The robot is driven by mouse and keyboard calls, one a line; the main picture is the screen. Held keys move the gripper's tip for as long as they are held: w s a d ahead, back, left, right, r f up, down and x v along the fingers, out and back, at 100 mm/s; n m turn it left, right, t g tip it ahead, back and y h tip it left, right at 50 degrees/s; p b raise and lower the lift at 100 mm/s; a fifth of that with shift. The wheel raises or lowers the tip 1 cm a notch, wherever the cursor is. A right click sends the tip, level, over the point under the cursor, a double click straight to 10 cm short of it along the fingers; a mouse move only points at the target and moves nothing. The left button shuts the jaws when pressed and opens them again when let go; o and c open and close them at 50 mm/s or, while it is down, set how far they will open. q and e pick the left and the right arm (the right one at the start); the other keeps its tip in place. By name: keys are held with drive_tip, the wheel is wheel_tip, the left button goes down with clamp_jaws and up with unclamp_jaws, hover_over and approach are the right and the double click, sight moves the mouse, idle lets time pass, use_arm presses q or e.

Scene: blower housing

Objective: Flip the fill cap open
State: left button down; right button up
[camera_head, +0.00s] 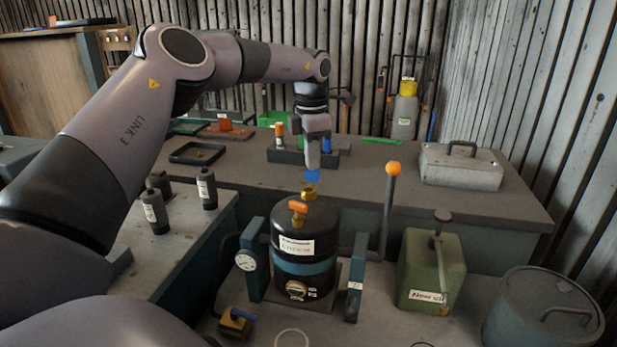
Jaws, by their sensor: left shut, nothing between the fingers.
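A black tank (318,227) with a blue band, a paper label and an orange lever (298,206) stands upright on the front bench. A brass neck (309,193) rises from its top. A small blue piece, which looks like the fill cap (312,175), shows just above the neck and seems tilted up; its hinge is too small to make out. My left gripper (313,165) points down right above the blue piece, shut and empty. I cannot tell whether its fingertips touch the blue piece. My right gripper is not in view.
A post with an orange ball (393,168) rises right of the tank. A gauge on a blue bracket (252,262) stands left. A green can (430,270) and a grey drum (543,310) stand right. A rack of bottles (288,156) and a grey case (460,168) are behind.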

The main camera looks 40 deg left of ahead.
use_arm(q)
drive_tip(key=f, duration=0.2)
drive_tip(key=shift+s+a+f+g, duration=0.2)
drive_tip(key=shift+s+f+g, duration=0.1)
drive_tip(key=shift+s+d+r, duration=0.1)
drive_tip(key=shift+r, duration=0.2)
drive_tip(key=shift+d+r+p, duration=0.15)
drive_tip(key=shift+r+p, duration=0.9)
drive_tip(key=shift+r, duration=0.15)
drive_tip(key=shift+s+d+r+p, duration=0.15)
drive_tip(key=shift+r+p, duration=0.1)
drive_tip(key=shift+r, duration=0.9)
drive_tip(key=shift+s+d+r+p, duration=0.15)
drive_tip(key=shift+r+p, duration=0.1)
drive_tip(key=shift+r, duration=0.85)
